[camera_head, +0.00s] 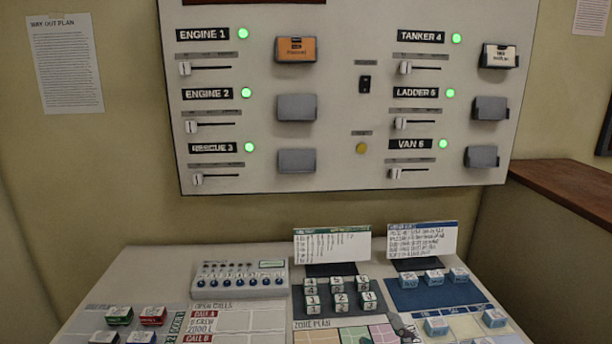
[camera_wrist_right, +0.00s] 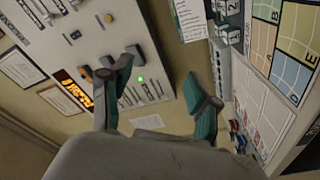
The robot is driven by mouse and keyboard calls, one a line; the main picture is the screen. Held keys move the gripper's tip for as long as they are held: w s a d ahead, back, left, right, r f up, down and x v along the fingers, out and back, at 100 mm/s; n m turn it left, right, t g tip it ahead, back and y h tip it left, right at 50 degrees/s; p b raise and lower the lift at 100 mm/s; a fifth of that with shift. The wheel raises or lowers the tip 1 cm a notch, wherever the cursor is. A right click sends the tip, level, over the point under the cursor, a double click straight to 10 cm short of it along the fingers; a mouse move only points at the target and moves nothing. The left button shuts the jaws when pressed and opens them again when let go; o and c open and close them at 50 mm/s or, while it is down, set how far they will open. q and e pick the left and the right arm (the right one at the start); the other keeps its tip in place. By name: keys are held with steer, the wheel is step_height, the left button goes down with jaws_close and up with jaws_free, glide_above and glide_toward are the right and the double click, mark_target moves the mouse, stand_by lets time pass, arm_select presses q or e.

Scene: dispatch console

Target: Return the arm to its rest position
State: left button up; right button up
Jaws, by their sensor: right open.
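My right gripper (camera_wrist_right: 160,66) shows in the right wrist view with its two teal-padded fingers spread wide apart. Nothing is between them. Behind the fingers, tilted in that view, are the wall panel (camera_wrist_right: 85,25) and the desk console (camera_wrist_right: 285,125). In the head view a small dark grey shape (camera_head: 398,324) shows near the bottom edge, over the zone plan; it may be a tip of my right gripper, but I cannot tell. My left gripper is in neither view.
The status panel (camera_head: 340,110) has sliders, green lamps and card holders; an orange card (camera_head: 296,49) and a white card (camera_head: 498,56) sit in two holders. The console (camera_head: 150,265) carries a switch box (camera_head: 240,279), labelled cubes and two upright cards. A wooden ledge (camera_head: 570,185) is at right.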

steer(key=s+d+f+m+g+h, duration=0.25)
steer(key=s+f+m+g, duration=0.2)
steer(key=f, duration=0.25)
steer(key=s+d+f+m+g+h, duration=0.1)
steer(key=s+d+f+m+g, duration=0.3)
steer(key=f, duration=0.4)
steer(key=s+d+f+m+g, duration=0.1)
steer(key=s+f+g, duration=0.25)
steer(key=s, duration=0.45)
steer(key=s+f+m+g, duration=0.1)
steer(key=s+f+g, duration=0.25)
steer(key=s, duration=0.45)
step_height(320, 180, down, 26)
steer(key=s+d+f+g, duration=0.2)
steer(key=s+d+f, duration=0.1)
steer(key=s+f, duration=1.3)
steer(key=shift+s+f+n, duration=0.35)
steer(key=shift+s, duration=0.45)
